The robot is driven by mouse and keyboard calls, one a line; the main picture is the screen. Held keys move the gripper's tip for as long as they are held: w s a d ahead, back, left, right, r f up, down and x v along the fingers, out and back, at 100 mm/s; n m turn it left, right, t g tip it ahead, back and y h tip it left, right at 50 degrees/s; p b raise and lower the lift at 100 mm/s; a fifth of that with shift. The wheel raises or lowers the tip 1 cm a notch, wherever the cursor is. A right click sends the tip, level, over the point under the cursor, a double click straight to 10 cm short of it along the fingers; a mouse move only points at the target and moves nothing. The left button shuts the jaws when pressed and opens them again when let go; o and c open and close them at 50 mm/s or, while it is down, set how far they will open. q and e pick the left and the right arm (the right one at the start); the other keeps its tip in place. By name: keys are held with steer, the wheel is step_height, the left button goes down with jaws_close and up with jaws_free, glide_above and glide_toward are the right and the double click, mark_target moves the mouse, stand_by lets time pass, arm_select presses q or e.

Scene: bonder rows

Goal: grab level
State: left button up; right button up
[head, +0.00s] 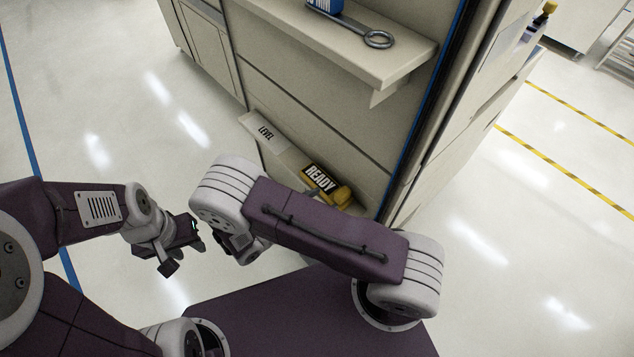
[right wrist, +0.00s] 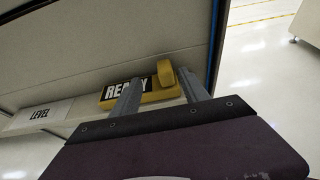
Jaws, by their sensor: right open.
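A white strip lettered LEVEL (head: 266,132) lies on the low ledge of the cabinet; it also shows in the right wrist view (right wrist: 39,115). To its right on the ledge is a yellow block with a black READY plate (head: 320,177), with a raised yellow knob-like part at its right end (right wrist: 165,73). I cannot tell whether this block is the level. My right gripper (right wrist: 158,78) is open, its two grey fingers pointing at the yellow block; contact is not clear. In the head view my right arm mostly hides it. My left gripper (head: 184,254) hangs over the floor, away from the ledge.
An upper shelf (head: 385,62) juts out above the ledge, holding a blue item (head: 325,6) and a metal ring-ended tool (head: 378,39). The cabinet's blue-edged side stands right of the block. Open floor lies left and right, with yellow-striped lines at right.

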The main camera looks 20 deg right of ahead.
mark_target(341, 193)
steer(key=d, duration=0.1)
steer(key=d+f, duration=0.1)
steer(key=d, duration=0.1)
steer(key=shift+w, duration=0.15)
steer(key=shift+w+d+f, duration=0.15)
steer(key=shift+w+d, duration=0.1)
steer(key=shift+w, duration=0.15)
steer(key=x, duration=0.2)
steer(key=b+x, duration=0.1)
steer(key=x, duration=0.2)
steer(key=shift+s+d+f, duration=0.1)
steer(key=shift+s+d, duration=0.05)
steer(key=shift+s, duration=0.05)
jaws_close()
